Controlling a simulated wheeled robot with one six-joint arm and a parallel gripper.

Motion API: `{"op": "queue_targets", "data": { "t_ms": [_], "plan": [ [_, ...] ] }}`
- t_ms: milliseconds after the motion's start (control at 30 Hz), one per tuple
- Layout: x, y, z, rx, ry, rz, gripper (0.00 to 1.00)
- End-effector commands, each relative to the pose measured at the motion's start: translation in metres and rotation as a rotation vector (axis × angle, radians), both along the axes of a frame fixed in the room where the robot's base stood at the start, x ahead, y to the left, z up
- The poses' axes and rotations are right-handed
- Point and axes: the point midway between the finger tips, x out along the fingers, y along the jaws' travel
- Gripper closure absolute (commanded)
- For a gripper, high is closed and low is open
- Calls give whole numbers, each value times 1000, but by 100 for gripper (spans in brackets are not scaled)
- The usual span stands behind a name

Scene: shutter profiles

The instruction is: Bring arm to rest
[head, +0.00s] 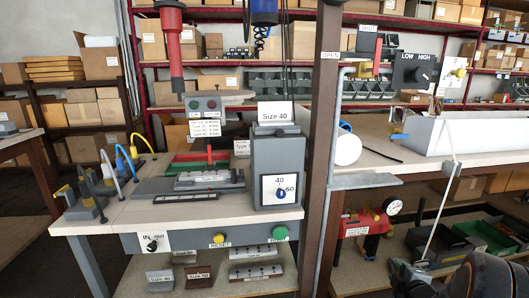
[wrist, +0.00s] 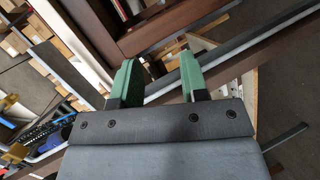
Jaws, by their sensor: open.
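My gripper (wrist: 158,75) shows in the wrist view with its two green fingers apart and nothing between them. Beyond the fingers are brown and grey bars at a slant; I cannot tell the distance to them. In the head view, a dark, rounded part of my arm (head: 478,278) shows at the lower right corner, low in front of the shelf under the right bench. The fingertips cannot be made out there.
A workbench (head: 120,213) on the left carries a grey Size 40 box (head: 278,165) and fixtures. A brown post (head: 322,150) stands between the benches. A red compressor (head: 368,230) with a gauge and a green crate (head: 485,236) sit near my arm. Boxed shelves fill the back.

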Motion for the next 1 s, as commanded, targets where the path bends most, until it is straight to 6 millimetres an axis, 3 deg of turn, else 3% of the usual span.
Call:
{"op": "queue_targets", "data": {
  "t_ms": [33, 100, 267, 500, 733, 1000],
  "plan": [
    [4, 9, 44, 31, 25, -40, 60],
    [3, 21, 84, 107, 76, -128, 60],
    [-12, 59, 168, 330, 190, -350, 60],
    [-68, 135, 268, 696, 380, -641, 60],
    [-126, 196, 325, 929, 574, -818, 60],
    [-161, 225, 347, 1014, 695, -903, 60]
  ]
}}
